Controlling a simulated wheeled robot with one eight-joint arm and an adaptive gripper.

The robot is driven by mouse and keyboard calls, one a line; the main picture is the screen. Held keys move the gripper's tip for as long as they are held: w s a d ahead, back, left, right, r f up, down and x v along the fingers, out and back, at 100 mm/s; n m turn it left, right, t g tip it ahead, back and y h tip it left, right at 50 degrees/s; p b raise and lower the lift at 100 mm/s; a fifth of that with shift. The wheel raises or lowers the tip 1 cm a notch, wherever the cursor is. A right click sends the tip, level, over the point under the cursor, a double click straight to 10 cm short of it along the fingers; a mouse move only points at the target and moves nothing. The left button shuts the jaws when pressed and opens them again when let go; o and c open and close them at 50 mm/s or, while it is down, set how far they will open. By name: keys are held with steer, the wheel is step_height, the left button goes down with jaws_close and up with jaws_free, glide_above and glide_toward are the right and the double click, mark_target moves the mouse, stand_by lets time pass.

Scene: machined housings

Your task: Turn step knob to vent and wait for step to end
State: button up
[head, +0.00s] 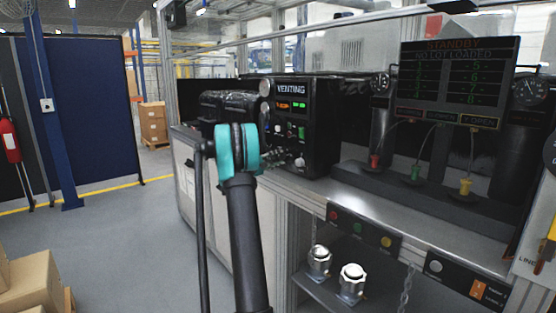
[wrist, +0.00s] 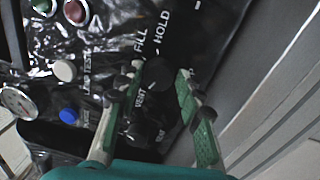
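The step knob (wrist: 159,78) is a round dark knob on a black panel in the wrist view, with FILL, HOLD and VENT printed around it. My gripper (wrist: 160,72) has one fingertip on each side of it, set apart. I cannot tell whether both tips press on the knob. Its pointer is not clear. In the head view the black control box (head: 318,130) has a display (head: 291,89) reading VENTING. There my arm and teal gripper body (head: 237,150) stand in front of the box's left side, hiding the knob.
The wrist view also shows a blue button (wrist: 68,115), a white button (wrist: 65,70), a red lamp (wrist: 76,11) and a gauge (wrist: 18,101). A status screen (head: 455,80) reading STANDBY stands at the right. Two metal housings (head: 351,283) sit on the lower shelf.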

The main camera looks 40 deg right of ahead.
steer(key=shift+o, duration=1.1)
steer(key=shift+a, duration=0.1)
steer(key=s+a, duration=0.1)
steer(key=a, duration=1)
steer(key=shift+a+f, duration=0.35)
steer(key=shift+f, duration=0.05)
steer(key=shift+s+a, duration=0.1)
steer(key=s+a+f+t+y, duration=0.1)
steer(key=s+a+f+y, duration=0.5)
steer(key=s+a, duration=0.6)
steer(key=s+a+f+m+y, duration=0.1)
steer(key=s+a+f+y, duration=0.5)
steer(key=s+a+f, duration=0.4)
steer(key=s+a+f+m+t+y, duration=0.1)
steer(key=s+a+f+y, duration=0.5)
steer(key=s+a, duration=1)
steer(key=shift+s+a+f+t+y, duration=0.3)
steer(key=shift+s+f+y, duration=0.15)
steer(key=shift+f, duration=0.5)
steer(key=shift+d, duration=0.1)
